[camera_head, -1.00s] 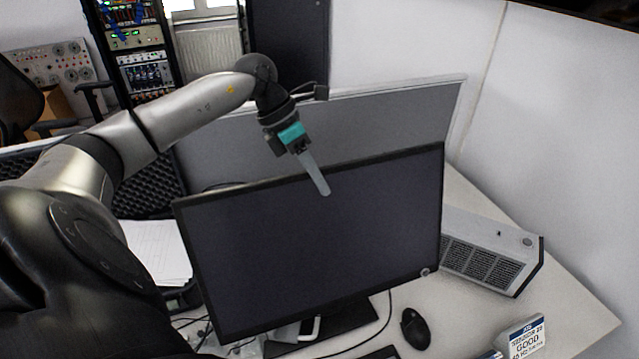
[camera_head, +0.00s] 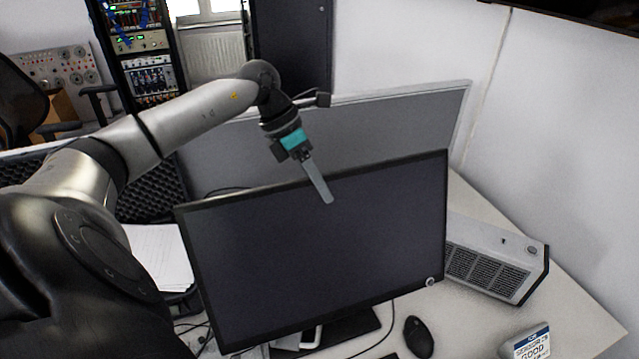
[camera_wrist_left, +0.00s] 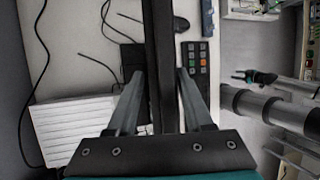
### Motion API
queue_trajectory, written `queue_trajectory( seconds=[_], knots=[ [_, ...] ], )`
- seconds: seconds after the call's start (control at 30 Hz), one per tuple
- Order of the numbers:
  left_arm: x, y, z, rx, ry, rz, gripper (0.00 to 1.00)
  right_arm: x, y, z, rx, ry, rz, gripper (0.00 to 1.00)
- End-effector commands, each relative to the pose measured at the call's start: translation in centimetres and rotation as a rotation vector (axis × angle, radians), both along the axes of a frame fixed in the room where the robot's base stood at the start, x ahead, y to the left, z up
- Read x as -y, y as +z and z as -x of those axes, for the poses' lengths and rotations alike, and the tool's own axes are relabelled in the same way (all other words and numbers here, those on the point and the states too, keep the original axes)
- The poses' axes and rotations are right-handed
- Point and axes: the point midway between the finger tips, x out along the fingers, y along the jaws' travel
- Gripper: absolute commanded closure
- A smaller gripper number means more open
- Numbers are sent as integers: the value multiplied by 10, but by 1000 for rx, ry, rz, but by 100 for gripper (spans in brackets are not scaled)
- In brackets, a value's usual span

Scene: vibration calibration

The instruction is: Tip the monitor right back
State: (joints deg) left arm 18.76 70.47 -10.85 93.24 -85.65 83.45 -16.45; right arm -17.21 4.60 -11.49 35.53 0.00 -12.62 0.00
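The black monitor (camera_head: 330,250) stands upright on the desk with its dark screen toward me in the head view. In the left wrist view the monitor (camera_wrist_left: 161,50) shows edge-on from above, as a dark upright bar. My left gripper (camera_head: 328,196) is over its top edge, with one grey finger in front of the screen. In the left wrist view my left gripper (camera_wrist_left: 161,74) is open, one finger on each side of the monitor; I cannot tell whether either touches. A small black-and-teal gripper, seemingly my right (camera_wrist_left: 241,76), shows at the right; its fingers are too small to judge.
A grey partition (camera_head: 400,125) stands behind the monitor. A grey vented box (camera_head: 490,265) is to its right, with a mouse (camera_head: 418,338) and a sign box reading GOOD (camera_head: 528,343) nearer. Papers (camera_head: 160,255) and cables lie at left. Free desk lies right of the mouse.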

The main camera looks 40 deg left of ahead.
Motion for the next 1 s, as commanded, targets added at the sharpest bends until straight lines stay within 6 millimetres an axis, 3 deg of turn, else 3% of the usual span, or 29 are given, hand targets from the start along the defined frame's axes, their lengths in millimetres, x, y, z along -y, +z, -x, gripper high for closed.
queue_trajectory(
  seconds=[0.37,0.47,0.7,1.0],
  knots=[
    [-3,8,2,1,-1,1,48,0,-1,0,0,0,0,50],
    [-9,22,5,2,0,-1,48,0,-3,0,0,0,0,50],
    [-33,73,17,4,2,-1,48,0,-6,0,0,0,1,50],
    [-57,125,30,3,1,1,48,1,4,0,0,-1,1,50]
  ],
)
